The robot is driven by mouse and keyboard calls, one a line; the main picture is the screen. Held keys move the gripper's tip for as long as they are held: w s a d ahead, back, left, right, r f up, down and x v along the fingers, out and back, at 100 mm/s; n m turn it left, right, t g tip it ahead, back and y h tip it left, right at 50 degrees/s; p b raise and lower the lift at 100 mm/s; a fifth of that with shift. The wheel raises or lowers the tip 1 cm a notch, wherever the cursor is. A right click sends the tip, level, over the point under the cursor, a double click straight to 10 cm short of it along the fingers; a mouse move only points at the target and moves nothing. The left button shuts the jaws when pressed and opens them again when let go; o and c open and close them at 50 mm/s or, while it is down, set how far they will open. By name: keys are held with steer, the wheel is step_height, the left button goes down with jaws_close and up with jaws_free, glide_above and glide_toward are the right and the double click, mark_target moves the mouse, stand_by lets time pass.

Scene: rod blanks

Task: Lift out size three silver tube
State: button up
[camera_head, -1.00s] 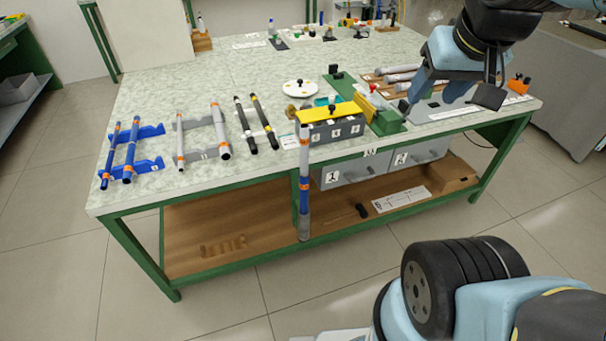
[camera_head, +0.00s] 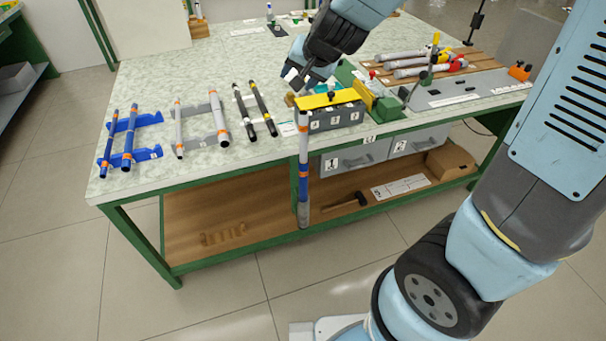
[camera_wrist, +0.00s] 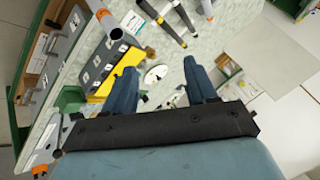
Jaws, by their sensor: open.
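Two silver tubes with orange bands, one thin (camera_head: 179,130) and one thicker (camera_head: 218,118), lie on a grey rack (camera_head: 200,138) at the table's left half. More silver tubes (camera_head: 415,63) lie on a wooden rack at the back right. I cannot read which is size three. My gripper (camera_head: 306,82) is open and empty above the table, behind the yellow-topped box and right of the grey rack. In the wrist view its two fingers (camera_wrist: 160,78) stand apart with nothing between them. A tube end with an orange band (camera_wrist: 105,25) shows at the upper left there.
Blue tubes on a blue rack (camera_head: 150,151) and black rods (camera_head: 262,110) flank the grey rack. A numbered grey box with a yellow top (camera_head: 330,99) stands near the front edge. Drawers (camera_head: 355,157) hang below.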

steer(key=w+a+f+m+h, duration=0.25)
steer(key=a+f, duration=0.25)
steer(key=f, duration=0.5)
steer(key=m+t+h, duration=0.1)
steer(key=t+h, duration=0.6)
steer(key=h, duration=0.5)
glide_toward(303, 161)
step_height(303, 161, up, 3)
steer(key=a, duration=0.1)
steer(key=x, duration=1.4)
steer(key=shift+s, duration=0.1)
steer(key=shift+c, duration=0.2)
steer(key=c, duration=0.8)
